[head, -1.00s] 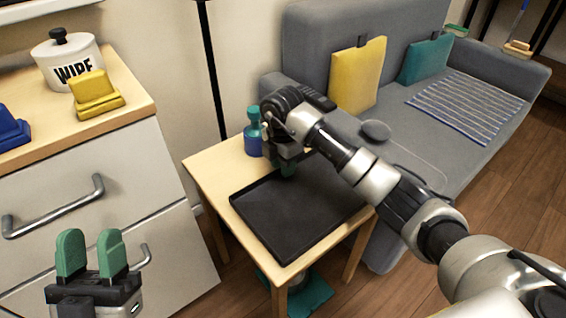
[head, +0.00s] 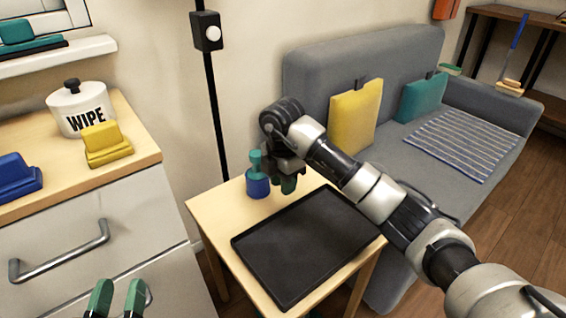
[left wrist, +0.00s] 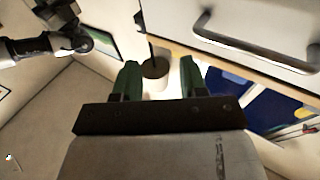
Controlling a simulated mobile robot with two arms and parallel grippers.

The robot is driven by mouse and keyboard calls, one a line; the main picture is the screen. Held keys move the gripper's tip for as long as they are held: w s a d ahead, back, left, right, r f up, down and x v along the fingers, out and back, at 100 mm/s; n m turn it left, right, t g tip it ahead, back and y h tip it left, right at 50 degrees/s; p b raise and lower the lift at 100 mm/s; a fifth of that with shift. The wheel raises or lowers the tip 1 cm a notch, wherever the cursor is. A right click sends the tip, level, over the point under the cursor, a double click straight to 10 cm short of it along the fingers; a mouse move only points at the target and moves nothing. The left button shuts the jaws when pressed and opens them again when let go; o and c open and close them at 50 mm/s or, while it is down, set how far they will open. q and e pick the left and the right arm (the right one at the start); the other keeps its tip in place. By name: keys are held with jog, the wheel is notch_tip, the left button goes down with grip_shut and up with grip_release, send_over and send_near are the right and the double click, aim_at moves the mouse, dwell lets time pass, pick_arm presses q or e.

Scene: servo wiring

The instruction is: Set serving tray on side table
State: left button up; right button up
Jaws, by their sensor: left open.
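The black rectangular serving tray (head: 305,245) lies flat on the light wooden side table (head: 218,214) in the head view. My right gripper (head: 288,186) points down above the tray's back edge, apart from it as far as I can see. Its fingers overlap in this view, so its opening is unclear. My left gripper (head: 117,296) is at the bottom left, in front of the drawers, open and empty. Its two green fingers stand apart in the left wrist view (left wrist: 160,78).
A blue and teal bottle (head: 257,180) stands at the table's back corner, beside my right gripper. A grey sofa (head: 305,85) with yellow and teal cushions borders the table on the right. A drawer cabinet (head: 110,225) stands on the left, holding a WIPE canister (head: 68,120).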

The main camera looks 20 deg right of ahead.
pick_arm(q)
jog(key=shift+s+a+f+g+y+p, duration=0.15)
jog(key=shift+a+f+g+y+p, duration=0.1)
jog(key=shift+f+g, duration=0.55)
jog(key=shift+s+a+f+g+y+p, duration=0.1)
jog(key=shift+a+f+g+y+p, duration=0.1)
jog(key=shift+f+g, duration=0.55)
jog(key=shift+s+a+f+g+y+p, duration=0.15)
jog(key=shift+f+g+y+p, duration=0.1)
jog(key=shift+f+g, duration=0.55)
pick_arm(e)
jog(key=shift+r, duration=2)
pick_arm(q)
jog(key=shift+f, duration=0.1)
jog(key=shift+c, duration=0.2)
